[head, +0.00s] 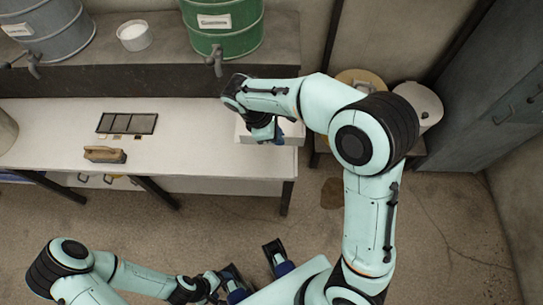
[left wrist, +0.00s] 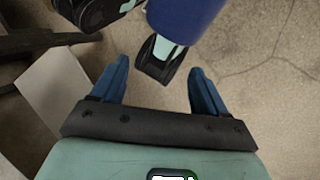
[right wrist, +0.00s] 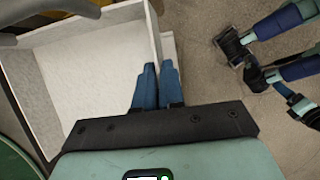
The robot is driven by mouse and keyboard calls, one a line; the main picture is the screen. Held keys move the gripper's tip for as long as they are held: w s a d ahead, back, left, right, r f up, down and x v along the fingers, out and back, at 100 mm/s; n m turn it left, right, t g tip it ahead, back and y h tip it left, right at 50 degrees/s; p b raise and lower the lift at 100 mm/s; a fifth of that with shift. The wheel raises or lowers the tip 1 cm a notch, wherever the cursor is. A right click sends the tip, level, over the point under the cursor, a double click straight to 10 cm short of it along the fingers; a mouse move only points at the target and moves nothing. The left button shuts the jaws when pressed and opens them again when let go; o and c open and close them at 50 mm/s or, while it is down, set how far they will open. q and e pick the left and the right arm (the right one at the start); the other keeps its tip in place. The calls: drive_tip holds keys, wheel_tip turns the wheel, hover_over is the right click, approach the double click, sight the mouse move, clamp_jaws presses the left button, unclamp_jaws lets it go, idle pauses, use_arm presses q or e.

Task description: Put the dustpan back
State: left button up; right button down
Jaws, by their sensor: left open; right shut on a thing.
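The dustpan, a white walled pan (right wrist: 85,75), fills the left of the right wrist view. In the head view it shows partly (head: 291,130) at the right end of the white table, mostly behind my right arm. My right gripper (right wrist: 158,68) is shut on its side wall, with one finger on each side. I cannot tell whether the pan touches the table. My left gripper (left wrist: 160,70) is open and empty, above the floor in front of the table.
The white table (head: 200,160) carries a wooden-handled brush (head: 104,154) and a dark divided tray (head: 127,123). A green barrel (head: 225,30), a grey barrel (head: 50,30) and a white tub (head: 134,35) stand on the shelf behind. A lidded pale bin (head: 418,105) stands at right.

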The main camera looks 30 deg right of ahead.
wheel_tip(320, 180, down, 20)
drive_tip(key=b, duration=0.3)
drive_tip(key=shift+d+r, duration=0.1)
drive_tip(key=shift+r, duration=0.1)
drive_tip(key=shift+f+b, duration=0.3)
drive_tip(key=shift+f, duration=0.1)
drive_tip(key=c, duration=1.5)
unclamp_jaws()
drive_tip(key=shift+o, duration=1.3)
